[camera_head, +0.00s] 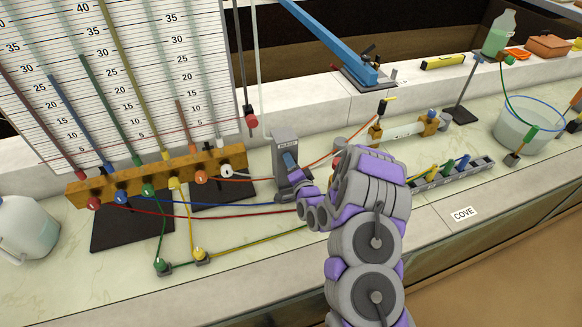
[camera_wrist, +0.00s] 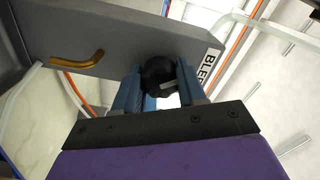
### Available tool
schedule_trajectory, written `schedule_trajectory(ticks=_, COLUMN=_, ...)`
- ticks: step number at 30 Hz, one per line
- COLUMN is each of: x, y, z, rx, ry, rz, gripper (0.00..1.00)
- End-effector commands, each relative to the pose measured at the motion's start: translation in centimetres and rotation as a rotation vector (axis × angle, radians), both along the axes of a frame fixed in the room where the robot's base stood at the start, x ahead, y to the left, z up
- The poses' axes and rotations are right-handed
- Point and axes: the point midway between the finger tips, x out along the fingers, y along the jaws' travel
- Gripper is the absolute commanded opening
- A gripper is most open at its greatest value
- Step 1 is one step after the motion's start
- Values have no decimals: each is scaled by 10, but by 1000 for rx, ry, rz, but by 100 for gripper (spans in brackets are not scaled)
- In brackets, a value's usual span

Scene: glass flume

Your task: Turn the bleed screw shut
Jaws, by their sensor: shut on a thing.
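The bleed screw (camera_wrist: 158,74) is a dark round knob on the face of a grey block (camera_wrist: 110,32). The block's white label shows in part in the wrist view and begins "BLE". My gripper (camera_wrist: 158,90) has its two blue fingers on either side of the knob, shut on it. In the head view the grey block (camera_head: 284,146) stands upright on the bench, and my gripper (camera_head: 291,161) reaches its front from the right. The knob is hidden there by the fingers.
A brass bent spout (camera_wrist: 78,61) sticks out of the block beside the knob. A brass manifold (camera_head: 150,176) with coloured tubes stands left. Red, blue and yellow tubes cross the bench near my arm. A rack (camera_head: 455,170) and clear basin (camera_head: 528,125) are right.

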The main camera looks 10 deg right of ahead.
Motion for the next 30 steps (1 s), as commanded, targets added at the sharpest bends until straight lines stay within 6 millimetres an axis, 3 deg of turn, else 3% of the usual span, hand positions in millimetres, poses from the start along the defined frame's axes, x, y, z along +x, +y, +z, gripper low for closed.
schedule_trajectory(ticks=16, x=0, y=-1, z=-6, rx=461, ry=73, rz=-4, gripper=10)
schedule_trajectory(ticks=30, x=0, y=-1, z=-7, rx=625, ry=103, rz=-5, gripper=10)
